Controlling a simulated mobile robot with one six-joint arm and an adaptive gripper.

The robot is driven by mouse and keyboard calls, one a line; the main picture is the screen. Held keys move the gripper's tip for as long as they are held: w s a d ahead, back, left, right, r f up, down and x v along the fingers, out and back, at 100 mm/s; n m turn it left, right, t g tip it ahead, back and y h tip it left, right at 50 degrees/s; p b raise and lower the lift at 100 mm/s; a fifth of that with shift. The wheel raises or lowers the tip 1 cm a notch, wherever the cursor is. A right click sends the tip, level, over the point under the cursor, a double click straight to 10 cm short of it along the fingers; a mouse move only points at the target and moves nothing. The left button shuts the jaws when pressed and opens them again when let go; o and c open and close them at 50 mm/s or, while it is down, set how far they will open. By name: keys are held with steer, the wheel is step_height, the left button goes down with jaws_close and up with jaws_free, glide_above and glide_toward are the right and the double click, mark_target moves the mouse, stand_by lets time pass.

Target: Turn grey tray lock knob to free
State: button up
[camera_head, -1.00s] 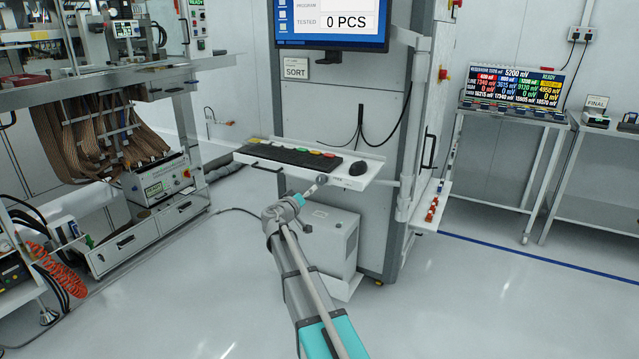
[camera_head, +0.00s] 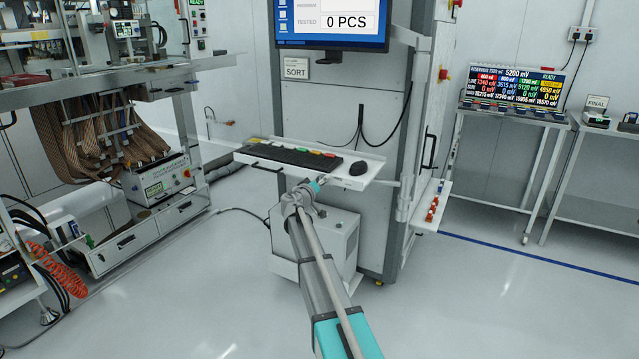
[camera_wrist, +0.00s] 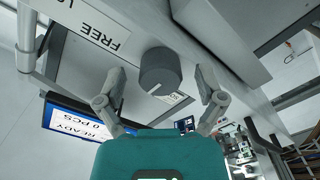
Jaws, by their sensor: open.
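The grey tray lock knob (camera_wrist: 160,70) is a dark round knob with a light line on its edge. It shows in the wrist view on a pale panel. A white label plate (camera_wrist: 88,24) beside it reads FREE, with another word partly cut off. My gripper (camera_wrist: 161,84) is open, with one finger on each side of the knob. Gaps show between the fingers and the knob, so I see no contact. In the head view my gripper (camera_head: 322,179) is small, at the front of the keyboard shelf. I cannot make out the knob there.
The keyboard shelf (camera_head: 367,177) with keyboard (camera_head: 290,156) and mouse (camera_head: 358,168) is close to my gripper. A white box (camera_head: 343,240) stands below it. The monitor (camera_head: 331,22) is above. Open floor (camera_head: 480,310) lies to the right.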

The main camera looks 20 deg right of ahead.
steer(key=c, duration=1.2)
steer(key=shift+o, duration=0.2)
steer(key=shift+n, duration=0.5)
steer(key=o, duration=1.2)
steer(key=shift+c, duration=0.2)
steer(key=v, duration=1.2)
steer(key=shift+s, duration=0.1)
